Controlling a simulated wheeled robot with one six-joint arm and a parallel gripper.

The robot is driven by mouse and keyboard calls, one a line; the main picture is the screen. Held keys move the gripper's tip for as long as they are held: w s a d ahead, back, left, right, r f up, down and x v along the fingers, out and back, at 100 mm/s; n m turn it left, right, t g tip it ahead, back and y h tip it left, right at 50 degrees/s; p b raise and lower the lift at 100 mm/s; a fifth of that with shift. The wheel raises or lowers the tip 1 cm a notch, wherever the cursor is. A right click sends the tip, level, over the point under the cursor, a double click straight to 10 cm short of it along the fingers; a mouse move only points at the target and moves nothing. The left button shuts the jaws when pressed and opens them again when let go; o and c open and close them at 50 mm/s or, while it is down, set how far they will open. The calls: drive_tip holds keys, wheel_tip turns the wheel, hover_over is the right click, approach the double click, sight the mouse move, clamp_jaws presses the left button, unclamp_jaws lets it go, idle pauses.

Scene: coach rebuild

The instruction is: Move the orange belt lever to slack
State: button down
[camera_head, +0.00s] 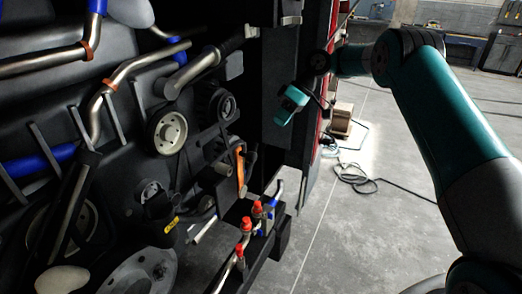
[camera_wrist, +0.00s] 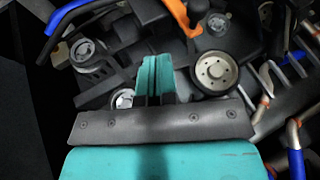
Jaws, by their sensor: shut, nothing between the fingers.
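The orange belt lever (camera_head: 240,167) stands roughly upright at the right side of the engine in the head view, beside the black pulleys. In the wrist view its orange arm (camera_wrist: 179,15) shows at the top edge, above and to the right of my fingertips, and is partly cut off. My gripper (camera_head: 291,103) is teal and sits up and to the right of the lever in the head view, apart from it. In the wrist view its fingers (camera_wrist: 155,72) are together and empty. The lever's setting cannot be read from any marking.
A round silver pulley (camera_head: 167,132) also shows in the wrist view (camera_wrist: 215,71), near the lever. Red-capped valves (camera_head: 246,224) on pipes stand below the lever. A dark panel with a red edge (camera_head: 322,80) rises beside my gripper. The concrete floor (camera_head: 345,235) at right is mostly clear.

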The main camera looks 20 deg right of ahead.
drive_tip(key=s+a+f+p, duration=0.2)
drive_tip(key=a+f, duration=0.4)
drive_tip(key=a, duration=0.1)
drive_tip(key=shift+s+f, duration=0.15)
drive_tip(key=shift+s, duration=0.2)
drive_tip(key=shift+a, duration=0.1)
